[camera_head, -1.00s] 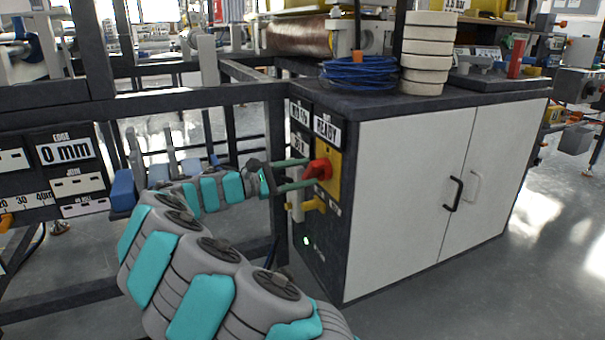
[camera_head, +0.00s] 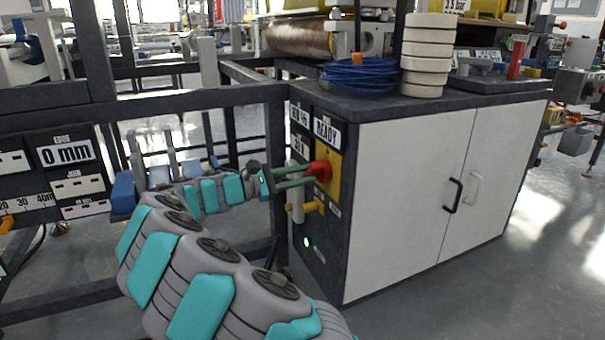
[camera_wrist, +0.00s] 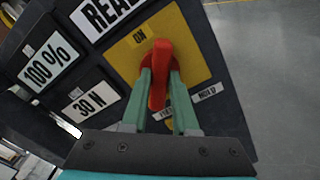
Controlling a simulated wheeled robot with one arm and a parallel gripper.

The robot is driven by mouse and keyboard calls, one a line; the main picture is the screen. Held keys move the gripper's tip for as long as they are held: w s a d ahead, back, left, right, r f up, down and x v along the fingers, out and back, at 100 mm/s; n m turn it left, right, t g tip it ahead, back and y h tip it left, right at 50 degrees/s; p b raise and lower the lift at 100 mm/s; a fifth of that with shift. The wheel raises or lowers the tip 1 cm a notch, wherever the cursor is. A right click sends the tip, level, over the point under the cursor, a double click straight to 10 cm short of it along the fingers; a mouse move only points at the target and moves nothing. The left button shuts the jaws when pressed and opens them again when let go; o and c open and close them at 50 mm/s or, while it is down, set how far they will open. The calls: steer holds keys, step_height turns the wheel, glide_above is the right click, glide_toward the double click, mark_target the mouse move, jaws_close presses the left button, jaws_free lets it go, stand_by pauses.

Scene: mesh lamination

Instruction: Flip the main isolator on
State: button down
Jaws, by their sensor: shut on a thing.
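The main isolator is a red rotary handle (camera_wrist: 160,72) on a yellow plate (camera_wrist: 196,68) marked "ON" above the handle. In the head view the handle (camera_head: 320,169) sits on the front panel of the grey-white cabinet. My gripper (camera_wrist: 162,82) is shut on the red handle, one green finger on each side. In the wrist view the handle runs up and down the picture, at an angle to the tilted plate. Which end is its pointer is unclear. My gripper also shows in the head view (camera_head: 310,175), reaching the handle from the left.
A yellow part (camera_head: 312,206) juts out just below the handle. "READY" (camera_wrist: 100,14), "100 %" (camera_wrist: 50,67) and "30 N" (camera_wrist: 92,102) labels surround the plate. A green light (camera_head: 307,242) glows lower on the panel. A dark frame post (camera_head: 275,160) stands behind my arm.

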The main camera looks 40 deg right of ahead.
steer(key=shift+r+n+p, duration=0.25)
steer(key=shift+n+p, duration=0.45)
steer(key=shift+p, duration=1.15)
steer(key=shift+r+n+p, duration=0.25)
steer(key=shift+n+p, duration=0.45)
steer(key=shift+p, duration=1.1)
steer(key=n+p, duration=0.1)
steer(key=p, duration=0.2)
steer(key=shift+n, duration=0.3)
steer(key=shift+w+f+n+p, duration=0.1)
steer(key=shift+f+n+p, duration=0.25)
steer(key=shift+n+p, duration=0.7)
steer(key=shift+f+n, duration=0.1)
steer(key=shift+n, duration=0.45)
steer(key=c, duration=0.7)
jaws_free()
